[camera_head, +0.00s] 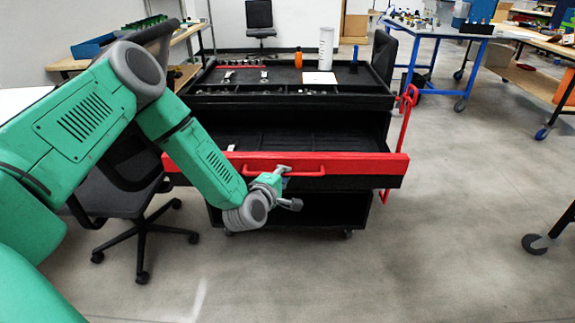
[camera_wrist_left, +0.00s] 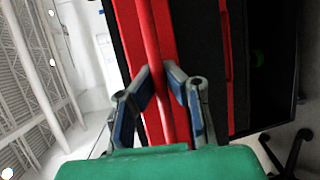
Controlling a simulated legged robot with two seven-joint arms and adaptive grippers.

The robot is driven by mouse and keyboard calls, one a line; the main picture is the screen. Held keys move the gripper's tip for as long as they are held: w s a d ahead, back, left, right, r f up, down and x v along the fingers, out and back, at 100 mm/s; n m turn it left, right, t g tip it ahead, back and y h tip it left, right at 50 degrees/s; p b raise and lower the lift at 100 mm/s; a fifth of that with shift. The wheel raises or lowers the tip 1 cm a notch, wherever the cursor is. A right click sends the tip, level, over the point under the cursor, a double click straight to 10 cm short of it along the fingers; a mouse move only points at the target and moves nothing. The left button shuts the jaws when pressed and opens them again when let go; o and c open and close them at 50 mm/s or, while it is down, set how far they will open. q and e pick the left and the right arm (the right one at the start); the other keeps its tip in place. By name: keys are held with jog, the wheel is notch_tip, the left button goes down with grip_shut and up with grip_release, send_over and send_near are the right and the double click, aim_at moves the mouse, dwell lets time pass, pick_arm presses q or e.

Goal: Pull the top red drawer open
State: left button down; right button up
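The red-fronted drawer (camera_head: 360,164) of the black cart stands pulled out, and its dark divided inside (camera_head: 300,140) shows behind the front. Its red bar handle (camera_head: 312,173) runs along the middle of the front. My left gripper (camera_head: 282,172) is at this handle, coming from the front. In the left wrist view, the two fingers of the left gripper (camera_wrist_left: 157,68) close in on both sides of the handle bar (camera_wrist_left: 151,40), with little gap visible. The exact contact is partly hidden. My right gripper is not in view.
The cart top (camera_head: 215,87) holds an orange bottle (camera_head: 298,58), a white cylinder (camera_head: 326,48) and small parts. A red side handle (camera_head: 406,115) is at its right. An office chair (camera_head: 120,190) stands close at left. The floor (camera_head: 450,250) at right is clear.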

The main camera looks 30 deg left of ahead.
pick_arm(q)
jog(key=shift+s+d+f, duration=0.15)
jog(key=shift+s+d, duration=0.15)
jog(key=shift+s, duration=0.45)
jog(key=shift+s+d+f, duration=0.1)
jog(key=shift+s+d, duration=0.2)
jog(key=shift+s, duration=0.45)
jog(key=c, duration=1.6)
grip_release()
jog(key=shift+a, duration=0.15)
jog(key=shift+w, duration=0.1)
